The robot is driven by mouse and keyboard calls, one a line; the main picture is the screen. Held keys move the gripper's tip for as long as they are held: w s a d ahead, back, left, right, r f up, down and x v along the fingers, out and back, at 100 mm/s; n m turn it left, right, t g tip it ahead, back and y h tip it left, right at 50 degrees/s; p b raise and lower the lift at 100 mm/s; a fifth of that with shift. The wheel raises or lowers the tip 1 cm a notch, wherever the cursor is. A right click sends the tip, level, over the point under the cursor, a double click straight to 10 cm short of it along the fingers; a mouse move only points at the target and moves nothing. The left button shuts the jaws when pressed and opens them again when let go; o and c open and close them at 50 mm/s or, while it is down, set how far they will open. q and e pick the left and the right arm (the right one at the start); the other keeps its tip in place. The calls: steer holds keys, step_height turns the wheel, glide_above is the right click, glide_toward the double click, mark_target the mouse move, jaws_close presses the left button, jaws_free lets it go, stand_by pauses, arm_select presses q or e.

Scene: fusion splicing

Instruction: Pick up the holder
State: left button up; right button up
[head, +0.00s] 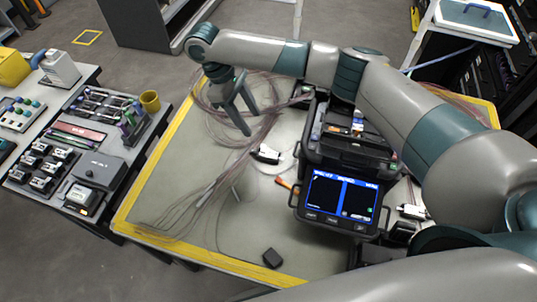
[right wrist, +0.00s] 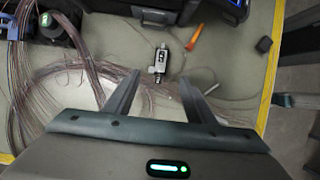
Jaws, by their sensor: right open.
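The holder (head: 265,154), a small black-and-white piece, lies on the grey work mat, left of the splicer. It also shows in the right wrist view (right wrist: 159,61), ahead of my fingers and roughly centred between them. A thin fibre appears to run from it. My right gripper (head: 233,115) is open and empty, pointing down above the mat, up and left of the holder in the head view. Its two fingers (right wrist: 158,80) are spread apart in the right wrist view, and neither touches the holder. My left gripper is not in view.
The dark fusion splicer (head: 342,194) with its lit blue screen stands right of the holder. An orange tool (head: 288,186) lies between them. Loose fibre bundles (head: 195,200) cover the mat's left side. A small black block (head: 272,258) lies near the yellow front edge.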

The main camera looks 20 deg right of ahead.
steer(key=p, duration=0.2)
glide_toward(268, 153)
steer(key=shift+s+d+f, duration=0.35)
steer(key=shift+d+f, duration=0.35)
steer(key=shift+f, duration=0.15)
steer(key=shift+d+f, duration=0.1)
steer(key=shift+f, duration=0.45)
steer(key=shift+s+d+f+p, duration=0.1)
steer(key=shift+s+f+p, duration=0.1)
steer(key=shift+f+p, duration=0.25)
steer(key=p+x, duration=0.2)
steer(key=x, duration=0.1)
steer(key=shift+f, duration=0.65)
